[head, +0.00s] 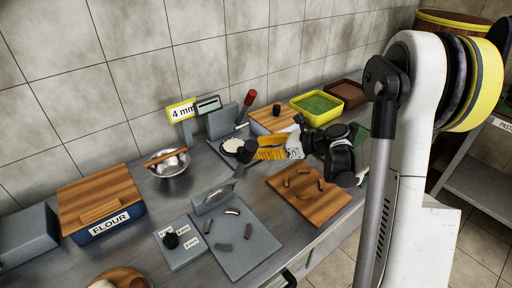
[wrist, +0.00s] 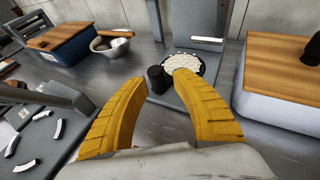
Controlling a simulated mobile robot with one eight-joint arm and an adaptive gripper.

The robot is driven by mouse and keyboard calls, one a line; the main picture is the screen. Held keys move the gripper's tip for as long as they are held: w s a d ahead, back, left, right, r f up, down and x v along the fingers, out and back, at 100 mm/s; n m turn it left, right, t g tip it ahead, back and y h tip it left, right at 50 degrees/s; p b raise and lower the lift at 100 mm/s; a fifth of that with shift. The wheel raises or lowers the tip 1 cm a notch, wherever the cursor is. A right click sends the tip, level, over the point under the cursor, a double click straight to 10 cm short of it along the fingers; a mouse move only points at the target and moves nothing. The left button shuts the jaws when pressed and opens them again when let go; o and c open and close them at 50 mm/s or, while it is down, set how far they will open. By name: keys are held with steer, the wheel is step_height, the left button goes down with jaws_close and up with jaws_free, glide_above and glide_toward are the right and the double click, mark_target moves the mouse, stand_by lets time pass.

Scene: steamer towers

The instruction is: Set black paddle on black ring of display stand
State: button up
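My gripper (head: 260,148) is over the middle of the counter, its yellow fingers pointing left. In the wrist view my gripper (wrist: 154,62) has its fingers spread wide, with nothing clasped. A short black upright piece (wrist: 157,78) shows between and beyond the fingertips; it also shows in the head view (head: 247,151). It may be the black paddle's handle; I cannot tell. Beside it, a pale speckled disc with a dark rim (wrist: 186,66) lies on the grey base of a stand (wrist: 208,44). The disc (head: 232,146) is left of my gripper in the head view. The rim may be the black ring.
A wood-topped box (wrist: 285,95) stands close to the right finger. A flour box (head: 105,218), metal bowl (head: 170,168), grey plate with dark strips (head: 240,255) and wooden board (head: 320,205) occupy the counter. A red-handled lever (head: 248,98) rises behind. A tiled wall bounds the back.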

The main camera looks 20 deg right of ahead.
steer(key=shift+s+d+r, duration=0.1)
steer(key=shift+d, duration=0.1)
steer(key=o, duration=0.6)
steer(key=v, duration=1.2)
